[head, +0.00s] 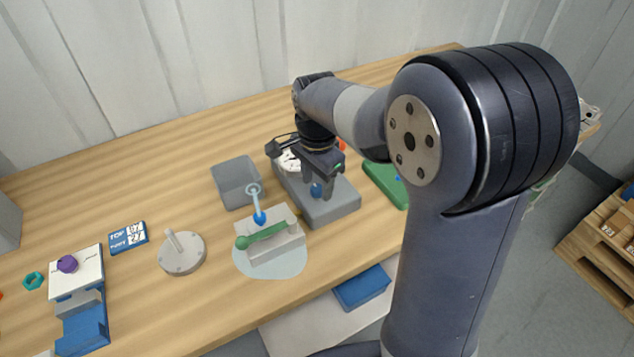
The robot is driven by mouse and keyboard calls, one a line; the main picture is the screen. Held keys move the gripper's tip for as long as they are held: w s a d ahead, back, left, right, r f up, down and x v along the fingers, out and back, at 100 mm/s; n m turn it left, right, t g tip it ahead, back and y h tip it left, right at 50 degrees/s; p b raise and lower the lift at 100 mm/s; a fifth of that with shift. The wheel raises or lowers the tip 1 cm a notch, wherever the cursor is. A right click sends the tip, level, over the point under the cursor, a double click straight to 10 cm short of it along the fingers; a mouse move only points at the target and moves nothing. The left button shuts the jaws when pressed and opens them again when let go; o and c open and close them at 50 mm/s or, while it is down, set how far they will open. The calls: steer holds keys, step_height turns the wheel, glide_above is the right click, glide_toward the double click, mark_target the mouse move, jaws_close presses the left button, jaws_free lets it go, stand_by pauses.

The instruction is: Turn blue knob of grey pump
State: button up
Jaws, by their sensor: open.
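The grey pump (334,209) is a low grey block on the wooden table, right of centre. Its blue knob (316,190) shows on its top, between and just below the fingers of my gripper (318,188). My gripper is open and points down over the pump. From this view I cannot tell whether the fingers touch the knob. A white round part (290,160) at the pump's back end is partly hidden by my wrist.
A light block with a green lever (262,236) and a blue-tipped upright stands close in front-left of the pump. A grey open bin (236,182) is behind left. A green board (384,184) lies right, partly hidden by my arm. A round grey base with a peg (181,254) stands left.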

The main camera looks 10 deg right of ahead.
steer(key=shift+f, duration=0.4)
steer(key=shift+c, duration=0.3)
steer(key=c, duration=0.9)
